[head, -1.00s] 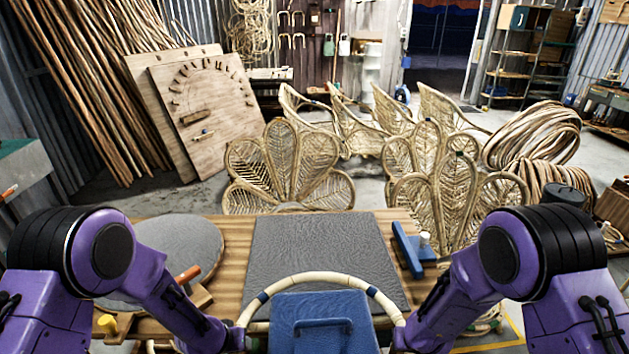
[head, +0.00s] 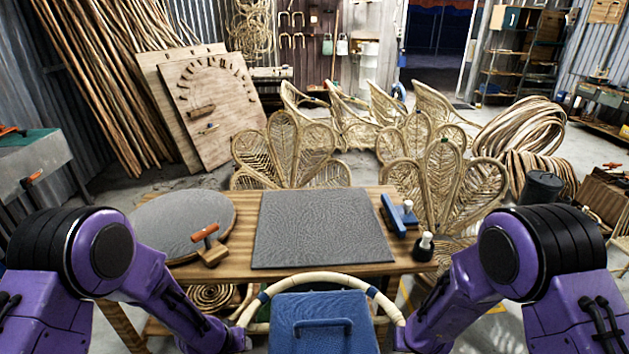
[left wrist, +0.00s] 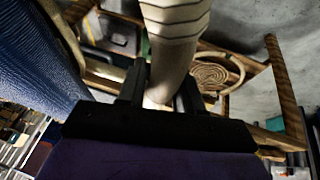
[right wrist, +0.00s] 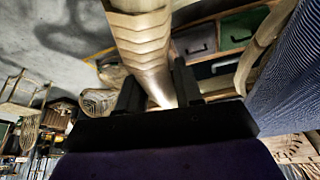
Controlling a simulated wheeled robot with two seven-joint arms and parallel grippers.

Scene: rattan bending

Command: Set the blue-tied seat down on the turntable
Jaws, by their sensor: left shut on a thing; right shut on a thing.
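The blue-tied seat (head: 317,280) is a pale rattan hoop with blue ties, at the bottom centre of the head view. Its lower part is hidden. My left gripper (left wrist: 158,92) is shut on the rattan rim (left wrist: 172,40) at the hoop's left side. My right gripper (right wrist: 158,92) is shut on the rim (right wrist: 142,40) at its right side. The turntable (head: 175,222) is a round grey disc at the left end of the table, with nothing on it. The seat is held on my side of the table, apart from the turntable.
The wooden table (head: 230,255) carries a square grey mat (head: 325,230) in its middle. A wooden tool with an orange handle (head: 209,243) stands by the turntable's right edge. A blue tool (head: 395,213) and a white-topped dark piece (head: 424,245) lie right. Rattan chairs (head: 290,150) stand behind.

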